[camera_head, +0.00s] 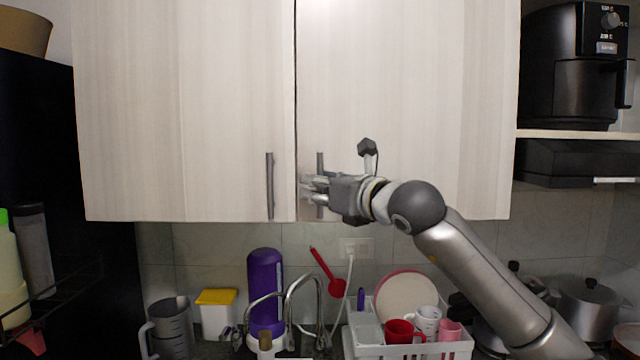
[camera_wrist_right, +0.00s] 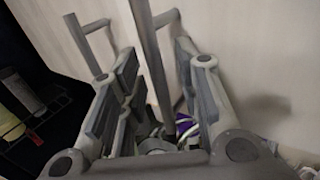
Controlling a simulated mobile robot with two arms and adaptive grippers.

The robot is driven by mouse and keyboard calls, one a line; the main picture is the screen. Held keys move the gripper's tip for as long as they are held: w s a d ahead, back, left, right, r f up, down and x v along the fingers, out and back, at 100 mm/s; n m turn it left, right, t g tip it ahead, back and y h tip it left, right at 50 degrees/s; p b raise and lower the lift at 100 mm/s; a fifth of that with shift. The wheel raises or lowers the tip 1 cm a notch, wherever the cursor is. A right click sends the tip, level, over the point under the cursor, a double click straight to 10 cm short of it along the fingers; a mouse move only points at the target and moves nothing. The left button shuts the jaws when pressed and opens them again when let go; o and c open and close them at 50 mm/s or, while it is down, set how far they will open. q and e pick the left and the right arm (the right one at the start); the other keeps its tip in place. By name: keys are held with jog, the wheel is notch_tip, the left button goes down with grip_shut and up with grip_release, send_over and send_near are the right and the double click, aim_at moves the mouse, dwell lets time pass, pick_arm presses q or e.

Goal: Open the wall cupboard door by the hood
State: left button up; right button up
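The wall cupboard's right door (camera_head: 410,90), the one nearer the hood (camera_head: 575,163), is pale wood and looks shut, flush with the left door (camera_head: 185,110). Its grey vertical bar handle (camera_head: 320,163) is near its lower left edge. My right gripper (camera_head: 311,190) is at this handle, partly covering it in the head view. In the right wrist view the handle (camera_wrist_right: 147,50) runs between the spread fingers, with space visible on both sides. The fingers look open; I cannot tell whether one touches the bar. My left gripper is in neither view.
The left door's handle (camera_head: 270,185) is close by on the left. Below are a purple bottle (camera_head: 265,285), a faucet (camera_head: 303,290) and a white dish rack (camera_head: 410,350) with cups. An air fryer (camera_head: 570,75) stands on the right shelf.

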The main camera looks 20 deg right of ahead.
jog(key=shift+c, duration=0.2)
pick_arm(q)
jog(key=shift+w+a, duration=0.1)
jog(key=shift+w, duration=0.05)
pick_arm(e)
grip_shut()
